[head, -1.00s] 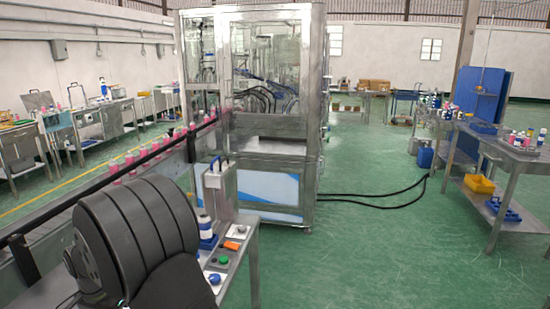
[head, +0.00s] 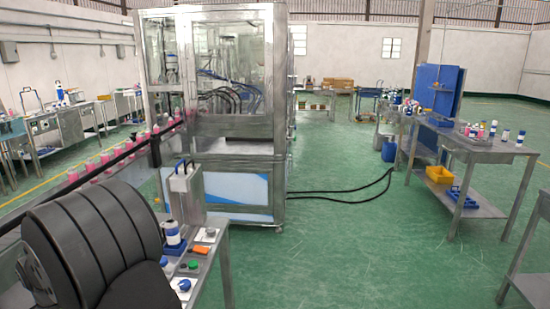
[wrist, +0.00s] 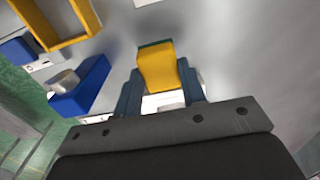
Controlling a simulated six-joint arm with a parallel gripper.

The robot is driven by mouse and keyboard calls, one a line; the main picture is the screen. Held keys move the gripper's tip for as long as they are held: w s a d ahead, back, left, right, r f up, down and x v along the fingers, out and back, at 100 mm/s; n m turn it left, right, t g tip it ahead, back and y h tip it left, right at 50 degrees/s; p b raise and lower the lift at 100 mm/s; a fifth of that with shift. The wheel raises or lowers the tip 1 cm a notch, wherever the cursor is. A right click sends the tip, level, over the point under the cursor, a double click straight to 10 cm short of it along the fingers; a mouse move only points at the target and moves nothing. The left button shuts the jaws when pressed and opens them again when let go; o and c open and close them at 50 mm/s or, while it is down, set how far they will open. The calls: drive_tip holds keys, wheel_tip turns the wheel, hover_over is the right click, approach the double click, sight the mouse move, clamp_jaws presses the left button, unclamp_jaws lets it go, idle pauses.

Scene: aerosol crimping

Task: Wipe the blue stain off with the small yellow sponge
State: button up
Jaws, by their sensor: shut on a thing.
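The small yellow sponge (wrist: 157,70), with a green layer along its far edge, is held between the two blue-grey fingers of my gripper (wrist: 158,84) in the wrist view. The fingers are shut on its sides. It is over a grey metal surface (wrist: 225,50); I cannot tell whether it touches it. No blue stain can be made out in either view. My gripper does not show in the head view.
In the wrist view, a yellow open frame or bin (wrist: 88,14) and a blue block (wrist: 82,92) lie to the left. In the head view, a small bench with bottles and caps (head: 222,262) stands before the crimping machine (head: 240,150).

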drive_tip(key=shift+r, duration=1.9)
drive_tip(key=shift+c, duration=1)
drive_tip(key=shift+d+r, duration=0.1)
drive_tip(key=shift+r, duration=0.05)
drive_tip(key=w+d+r, duration=0.2)
drive_tip(key=w+d, duration=0.3)
drive_tip(key=d, duration=0.4)
drive_tip(key=shift+a+f, duration=0.15)
drive_tip(key=shift+f, duration=1.2)
drive_tip(key=shift+a+f, duration=0.1)
drive_tip(key=shift+f, duration=1.2)
drive_tip(key=shift+f, duration=1.05)
drive_tip(key=shift+w, duration=0.1)
